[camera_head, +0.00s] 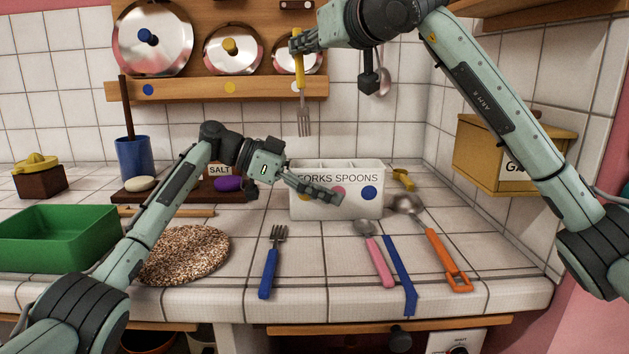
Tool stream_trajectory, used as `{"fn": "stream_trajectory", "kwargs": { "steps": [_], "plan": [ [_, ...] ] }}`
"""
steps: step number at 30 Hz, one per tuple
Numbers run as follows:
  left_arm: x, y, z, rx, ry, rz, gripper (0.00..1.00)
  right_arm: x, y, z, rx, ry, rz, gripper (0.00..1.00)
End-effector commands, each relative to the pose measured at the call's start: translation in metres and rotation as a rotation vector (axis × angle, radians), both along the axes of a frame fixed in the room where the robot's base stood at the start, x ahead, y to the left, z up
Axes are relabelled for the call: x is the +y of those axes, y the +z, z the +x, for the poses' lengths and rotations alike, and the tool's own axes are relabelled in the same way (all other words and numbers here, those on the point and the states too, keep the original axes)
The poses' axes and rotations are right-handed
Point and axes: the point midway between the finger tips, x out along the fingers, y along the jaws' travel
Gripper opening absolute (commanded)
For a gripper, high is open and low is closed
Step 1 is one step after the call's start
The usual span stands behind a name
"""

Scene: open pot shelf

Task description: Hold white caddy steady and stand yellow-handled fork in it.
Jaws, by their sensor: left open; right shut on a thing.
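The white caddy (350,205) stands on the tiled counter, labelled FORKS and SPOONS, with coloured dots on its front and dividers inside. My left gripper (322,192) is open at the caddy's front left, covering part of its label and front face. I cannot tell whether it touches the caddy. My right gripper (298,41) is shut on the yellow handle of the fork (304,122). The fork hangs nearly upright, tines down, above the caddy's left part, with its tips apart from the rim.
A blue-handled fork (270,265), a pink-handled spoon (376,258), a blue utensil (400,275) and an orange-handled ladle (440,250) lie in front. A woven mat (190,255) and a green bin (50,240) are left. A yellow box (490,155) hangs right. Pot lids stand on the shelf (190,88).

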Motion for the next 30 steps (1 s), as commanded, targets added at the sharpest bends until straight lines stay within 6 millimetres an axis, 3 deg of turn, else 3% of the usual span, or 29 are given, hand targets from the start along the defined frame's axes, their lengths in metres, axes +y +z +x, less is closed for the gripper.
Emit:
{"fn": "stream_trajectory", "kwargs": {
  "steps": [8, 22, 30],
  "plan": [
    [-0.0019, -0.0008, 0.0001, 0.0, 0.0, 0.0, 0.78, 0.0001, 0.0002, -0.0001, 0.0, 0.0, 0.0, 0.0],
    [-0.0015, -0.0005, 0.0001, 0.0, 0.0, 0.0, 0.22, 0.0001, 0.0002, -0.0001, 0.0, 0.0, 0.0, 0.0],
    [-0.0014, -0.0004, 0.0001, 0.0, 0.001, 0.0, 0.22, 0.0001, 0.0002, -0.0001, 0.0, 0.0, 0.0, 0.0]
  ]
}}
